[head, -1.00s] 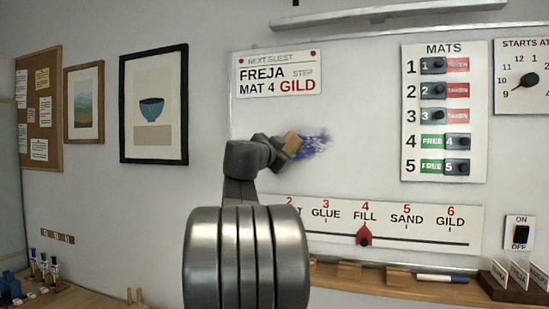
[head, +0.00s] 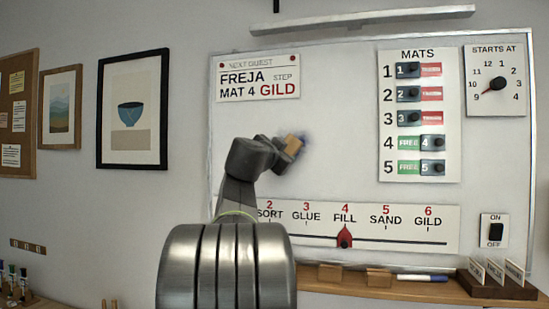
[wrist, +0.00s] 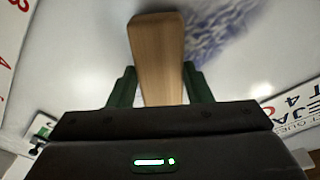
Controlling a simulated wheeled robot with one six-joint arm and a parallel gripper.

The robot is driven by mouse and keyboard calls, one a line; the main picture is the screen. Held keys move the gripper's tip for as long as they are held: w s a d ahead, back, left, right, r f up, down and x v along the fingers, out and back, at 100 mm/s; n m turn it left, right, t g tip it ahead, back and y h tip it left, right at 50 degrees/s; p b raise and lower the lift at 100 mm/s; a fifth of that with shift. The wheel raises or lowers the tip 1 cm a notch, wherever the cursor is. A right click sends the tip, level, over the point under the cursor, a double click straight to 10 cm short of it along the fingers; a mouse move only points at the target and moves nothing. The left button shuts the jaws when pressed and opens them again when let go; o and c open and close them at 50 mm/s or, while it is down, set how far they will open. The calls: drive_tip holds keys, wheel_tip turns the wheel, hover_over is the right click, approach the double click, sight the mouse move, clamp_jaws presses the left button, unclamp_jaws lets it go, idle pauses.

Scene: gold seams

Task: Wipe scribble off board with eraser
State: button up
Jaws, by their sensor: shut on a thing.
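The whiteboard (head: 340,160) fills the middle and right of the head view. A blue scribble (head: 306,143) is on it, partly hidden behind the eraser and my gripper. In the wrist view the scribble (wrist: 215,30) is a smudged blue-purple patch beside and beyond the eraser. The wooden eraser (head: 290,150) is at the board; I cannot tell if it touches. My gripper (wrist: 160,88) is shut on the eraser (wrist: 158,55), with a dark green finger on each side of it.
A guest card (head: 258,78), a mats panel (head: 419,115), a clock dial (head: 496,82) and a step slider strip (head: 400,232) are on the board around the scribble. A ledge below holds wooden blocks (head: 379,277), a marker (head: 421,278) and a card holder (head: 497,285).

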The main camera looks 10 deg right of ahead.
drive_tip(key=shift+s+d+b, duration=0.25)
drive_tip(key=shift+s+d, duration=0.3)
drive_tip(key=shift+d, duration=0.7)
drive_tip(key=shift+s+d+b, duration=0.2)
drive_tip(key=shift+s+d, duration=0.3)
drive_tip(key=shift+d, duration=0.8)
drive_tip(key=shift+s+d+b, duration=0.25)
drive_tip(key=shift+s+d, duration=0.3)
drive_tip(key=shift+d, duration=0.7)
drive_tip(key=shift+r+p, duration=0.7)
drive_tip(key=shift+r, duration=0.3)
drive_tip(key=shift+w+a+f+b, duration=0.25)
drive_tip(key=shift+w+a+b, duration=0.1)
drive_tip(key=shift+a+b, duration=0.4)
drive_tip(key=shift+w+a+r+b, duration=0.1)
drive_tip(key=shift+w+a+b, duration=0.1)
drive_tip(key=shift+a, duration=0.25)
drive_tip(key=shift+w+a+r+b, duration=0.1)
drive_tip(key=shift+a+b, duration=0.1)
drive_tip(key=shift+a, duration=0.25)
drive_tip(key=shift+w+a+b, duration=0.45)
drive_tip(key=shift+w+a, duration=1.2)
drive_tip(key=shift+a, duration=2.35)
drive_tip(key=shift+w+a+b, duration=0.45)
drive_tip(key=shift+w+a, duration=1.2)
drive_tip(key=shift+a, duration=2.3)
drive_tip(key=s+d+r+b, duration=0.1)
drive_tip(key=s+d, duration=0.3)
drive_tip(key=d, duration=0.6)
drive_tip(key=shift+r, duration=0.35)
